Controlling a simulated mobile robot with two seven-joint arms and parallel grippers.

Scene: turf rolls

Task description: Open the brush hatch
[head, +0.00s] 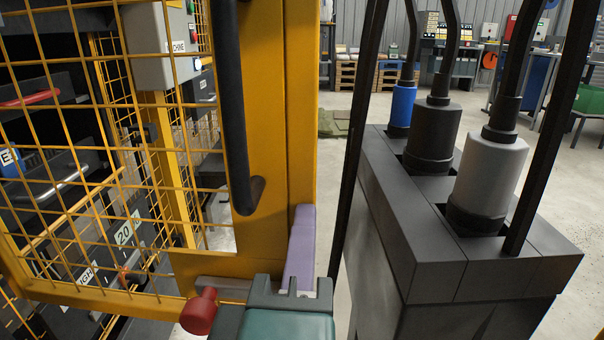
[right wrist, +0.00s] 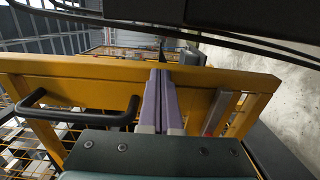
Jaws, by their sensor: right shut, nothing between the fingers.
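A yellow-framed mesh gate (head: 262,248) fills the left of the head view. It has an upright black bar handle (head: 235,120), which also shows in the right wrist view (right wrist: 75,101). A red knob (head: 199,312) and a metal bar sit low by the gate's edge. My right gripper (head: 303,210) has purple fingers, shut and empty, close to the gate's edge post, right of the handle. The fingers also show in the right wrist view (right wrist: 159,75) against the yellow frame; I cannot tell whether they touch. No panel is readable as the brush hatch. My left gripper is not in view.
A dark stand (head: 520,268) with cabled blue, black and grey tools in its slots stands close on the right. Behind the mesh are machinery and a grey box (head: 160,45) marked MACHINE. Open floor (head: 570,180), pallets and benches lie farther back.

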